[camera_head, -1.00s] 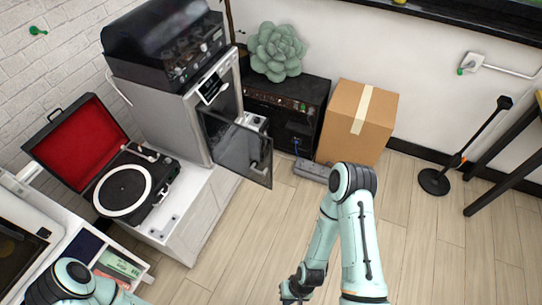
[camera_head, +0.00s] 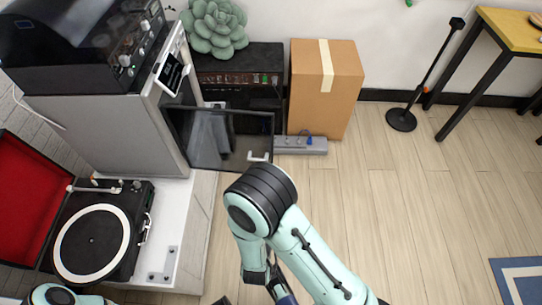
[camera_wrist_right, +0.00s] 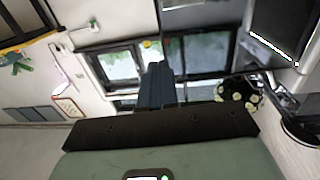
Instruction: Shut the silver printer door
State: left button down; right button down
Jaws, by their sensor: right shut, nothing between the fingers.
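The silver printer (camera_head: 115,125) is a tall grey box at the left in the head view. Its door (camera_head: 235,140), a dark see-through panel with a frame, stands wide open and swung out to the right. A pale handle (camera_head: 258,157) sits near its lower right corner. My right arm is bent in front of and below the door, its elbow close to the door's lower edge in the picture. In the right wrist view my right gripper (camera_wrist_right: 158,68) is shut and empty, with no door in sight there. Only a bit of my left arm shows; its gripper is out of view.
A black-lidded machine (camera_head: 80,45) stands on the printer. A record player (camera_head: 95,240) sits on the white cabinet (camera_head: 190,240). A cardboard box (camera_head: 325,90), dark amplifier (camera_head: 240,75) and grey pedal (camera_head: 300,145) stand behind the door.

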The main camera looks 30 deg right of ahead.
send_near(272, 152)
jog(key=w+d+r, duration=0.4)
jog(key=w, duration=0.1)
jog(key=shift+w+d+r, duration=0.15)
jog(key=shift+r, duration=0.15)
